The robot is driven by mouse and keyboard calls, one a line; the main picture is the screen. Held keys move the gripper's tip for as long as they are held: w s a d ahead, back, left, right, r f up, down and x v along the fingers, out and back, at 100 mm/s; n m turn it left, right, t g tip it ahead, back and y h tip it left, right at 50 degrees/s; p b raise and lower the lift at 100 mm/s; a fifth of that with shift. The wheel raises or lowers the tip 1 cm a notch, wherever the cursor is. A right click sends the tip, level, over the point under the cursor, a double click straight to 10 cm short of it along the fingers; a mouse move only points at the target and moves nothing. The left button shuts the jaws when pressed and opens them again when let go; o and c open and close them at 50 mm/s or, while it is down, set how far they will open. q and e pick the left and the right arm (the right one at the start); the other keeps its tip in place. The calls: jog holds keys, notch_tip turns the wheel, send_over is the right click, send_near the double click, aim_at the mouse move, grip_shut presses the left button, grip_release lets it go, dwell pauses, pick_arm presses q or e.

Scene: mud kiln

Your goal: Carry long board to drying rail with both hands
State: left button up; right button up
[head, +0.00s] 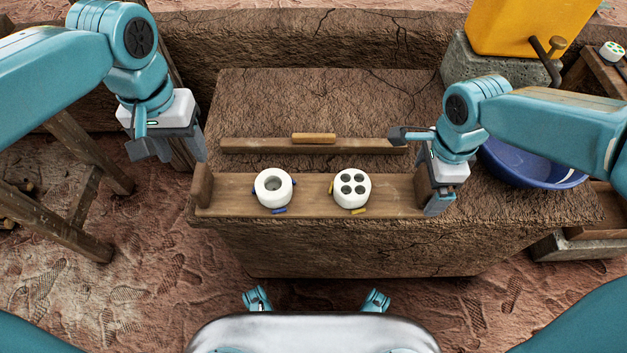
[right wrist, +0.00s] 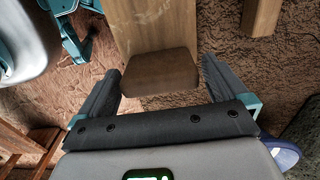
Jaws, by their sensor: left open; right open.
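The long board (head: 315,199) lies along the front of the mud block, with an upright block at each end. It carries a white round piece with one central hole (head: 273,188) and another with several dark holes (head: 352,188). My right gripper (head: 437,193) is open at the board's right end; in the right wrist view its fingers stand either side of the end block (right wrist: 160,75). My left gripper (head: 167,146) is open and empty, above and left of the board's left end, apart from it. A wooden rail (head: 260,146) lies behind the board, possibly the drying rail.
A small light wooden block (head: 313,138) sits on the rail. A blue basin (head: 530,168) stands to the right, partly behind my right arm. A yellow container (head: 525,25) stands on a grey block at the back right. A wooden trestle (head: 75,195) stands at left.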

notch_tip(320, 180, up, 10)
jog(key=shift+r, duration=0.25)
dwell(0.6)
